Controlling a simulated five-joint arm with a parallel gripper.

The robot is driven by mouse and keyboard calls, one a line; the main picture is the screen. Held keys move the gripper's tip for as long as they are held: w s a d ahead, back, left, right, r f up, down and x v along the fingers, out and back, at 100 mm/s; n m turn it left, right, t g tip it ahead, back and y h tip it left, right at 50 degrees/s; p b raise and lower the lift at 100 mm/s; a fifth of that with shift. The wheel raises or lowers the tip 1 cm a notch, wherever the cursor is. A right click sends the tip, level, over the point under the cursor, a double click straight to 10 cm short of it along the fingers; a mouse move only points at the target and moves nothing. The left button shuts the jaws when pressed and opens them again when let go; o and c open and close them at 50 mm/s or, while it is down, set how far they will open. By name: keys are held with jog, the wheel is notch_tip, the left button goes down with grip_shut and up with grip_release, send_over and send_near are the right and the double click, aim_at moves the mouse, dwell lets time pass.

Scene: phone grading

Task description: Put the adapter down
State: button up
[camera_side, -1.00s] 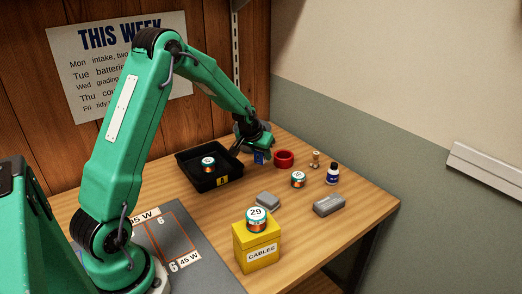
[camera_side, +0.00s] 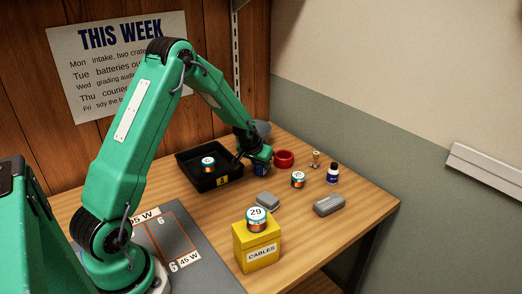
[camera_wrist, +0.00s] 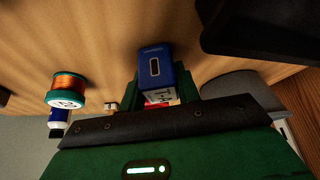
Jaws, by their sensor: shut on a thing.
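A blue adapter (camera_wrist: 154,74) with a slot in its end face is held in the jaws of my gripper (camera_wrist: 160,92) in the wrist view. In the side view my gripper (camera_side: 257,166) is low, close to the table, between the black tray and the red ring-shaped dish. The adapter (camera_side: 260,171) shows there as a small blue patch under the gripper, mostly hidden by the jaws. I cannot tell from the frames whether it touches the wood.
The black tray (camera_side: 221,182) holds a spool (camera_side: 208,163). A red dish (camera_side: 284,158), another spool (camera_side: 298,179), a bottle (camera_side: 332,173), a stamp (camera_side: 315,159) and grey blocks (camera_side: 267,199) stand nearby. A yellow cables box (camera_side: 258,247) is at the front. Wood between them is clear.

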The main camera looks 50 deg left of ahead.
jog(key=shift+f, duration=0.1)
jog(key=o, duration=1)
jog(key=shift+c, duration=0.2)
jog(key=shift+v, duration=0.8)
jog(key=v, duration=1)
jog(key=shift+s+r, duration=0.15)
jog(key=shift+r, duration=0.15)
jog(key=shift+d+r, duration=0.1)
